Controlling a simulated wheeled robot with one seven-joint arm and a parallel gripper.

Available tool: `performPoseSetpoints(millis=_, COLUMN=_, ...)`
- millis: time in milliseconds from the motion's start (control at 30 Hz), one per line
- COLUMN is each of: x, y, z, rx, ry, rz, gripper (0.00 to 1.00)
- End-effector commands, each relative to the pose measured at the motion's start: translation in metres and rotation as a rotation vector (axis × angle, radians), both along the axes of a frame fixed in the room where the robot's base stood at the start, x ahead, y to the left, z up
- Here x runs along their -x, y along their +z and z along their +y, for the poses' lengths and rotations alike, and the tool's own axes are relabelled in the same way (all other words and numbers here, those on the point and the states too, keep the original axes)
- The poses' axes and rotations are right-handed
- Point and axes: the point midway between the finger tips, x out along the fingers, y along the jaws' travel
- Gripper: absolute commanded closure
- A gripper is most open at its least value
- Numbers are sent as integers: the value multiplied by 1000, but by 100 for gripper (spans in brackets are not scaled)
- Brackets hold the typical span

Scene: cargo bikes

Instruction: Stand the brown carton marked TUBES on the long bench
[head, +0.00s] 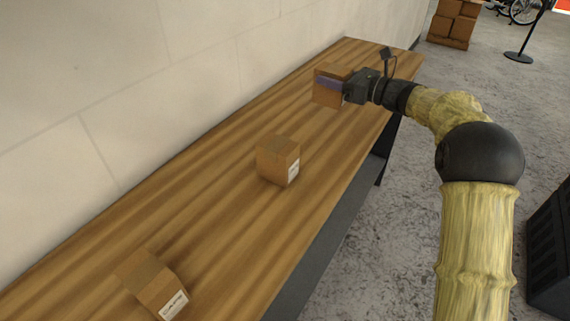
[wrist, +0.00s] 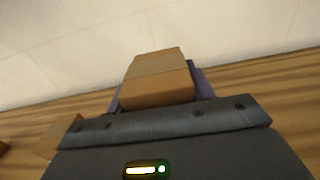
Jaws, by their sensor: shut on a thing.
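My gripper (head: 343,86) is shut on a brown carton (head: 327,95) at the far end of the long bench (head: 225,125). In the wrist view the held carton (wrist: 158,82) sits between the two purple-grey fingers, with a lighter tape band across it. No marking on it can be read in either view. The carton looks upright at or just above the bench top; I cannot tell whether it touches the wood.
A second brown carton (head: 278,160) with a white label stands mid-bench. A third carton (head: 153,284), its label too small to read surely, is at the near end. A wall runs behind the bench. Stacked cartons (head: 453,22) and a black post (head: 527,42) stand beyond.

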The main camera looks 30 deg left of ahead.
Motion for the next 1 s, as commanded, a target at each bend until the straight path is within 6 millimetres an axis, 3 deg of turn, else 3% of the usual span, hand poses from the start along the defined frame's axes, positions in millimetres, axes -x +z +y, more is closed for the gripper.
performPoseSetpoints(millis=567, x=7, y=5, z=0, rx=-1, ry=14, rz=1, gripper=76)
performPoseSetpoints(millis=900, x=7, y=-41, z=0, rx=-1, ry=13, rz=3, gripper=76)
performPoseSetpoints(millis=1000, x=7, y=-44, z=0, rx=-2, ry=14, rz=1, gripper=76)
